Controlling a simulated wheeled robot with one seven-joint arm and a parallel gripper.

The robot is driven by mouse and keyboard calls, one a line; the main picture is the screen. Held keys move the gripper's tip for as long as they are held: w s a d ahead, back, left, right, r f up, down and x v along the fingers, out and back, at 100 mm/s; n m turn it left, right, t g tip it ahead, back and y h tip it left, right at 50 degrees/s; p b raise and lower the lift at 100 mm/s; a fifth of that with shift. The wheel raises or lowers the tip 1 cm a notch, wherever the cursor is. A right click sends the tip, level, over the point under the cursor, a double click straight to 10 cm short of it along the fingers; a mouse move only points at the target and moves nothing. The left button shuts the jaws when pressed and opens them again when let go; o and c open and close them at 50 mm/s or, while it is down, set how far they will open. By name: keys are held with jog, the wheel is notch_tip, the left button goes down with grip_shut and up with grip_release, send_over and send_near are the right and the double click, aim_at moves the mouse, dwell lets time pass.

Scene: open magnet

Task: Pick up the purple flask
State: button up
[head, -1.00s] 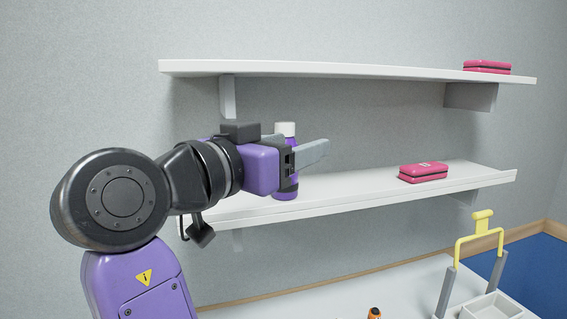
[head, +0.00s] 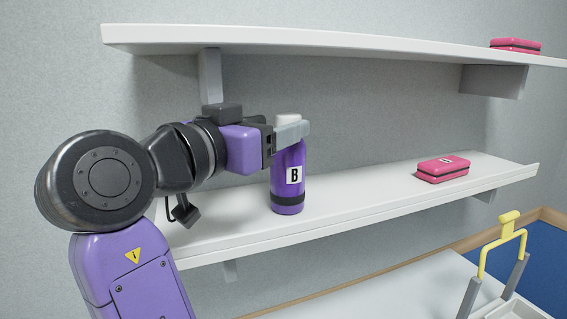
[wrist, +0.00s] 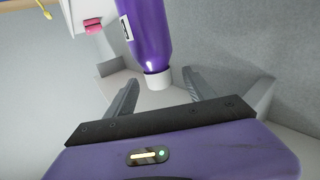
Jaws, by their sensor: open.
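The purple flask (head: 289,182) stands upright on the lower shelf (head: 370,196), with a white label "B", a dark band near its base and a white cap. My gripper (head: 291,132) is at the height of the flask's top, in front of its neck and partly hiding the cap. In the wrist view the flask (wrist: 148,35) shows with its white cap (wrist: 158,78) between the two open fingers of my gripper (wrist: 164,92). There is a gap on both sides of the cap.
A pink case (head: 443,168) lies to the right on the lower shelf, and another pink case (head: 515,45) lies on the upper shelf (head: 300,40) above. A bracket (head: 210,75) is behind my gripper. A yellow-handled carrier (head: 503,240) stands at lower right.

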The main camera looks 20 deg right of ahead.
jog(key=p+x, duration=0.3)
jog(key=x, duration=0.2)
jog(key=shift+w+d+r, duration=0.1)
jog(key=shift+w+d, duration=0.05)
jog(key=shift+d, duration=0.25)
jog(key=shift+w+d, duration=0.3)
jog(key=shift+d, duration=0.05)
grip_shut()
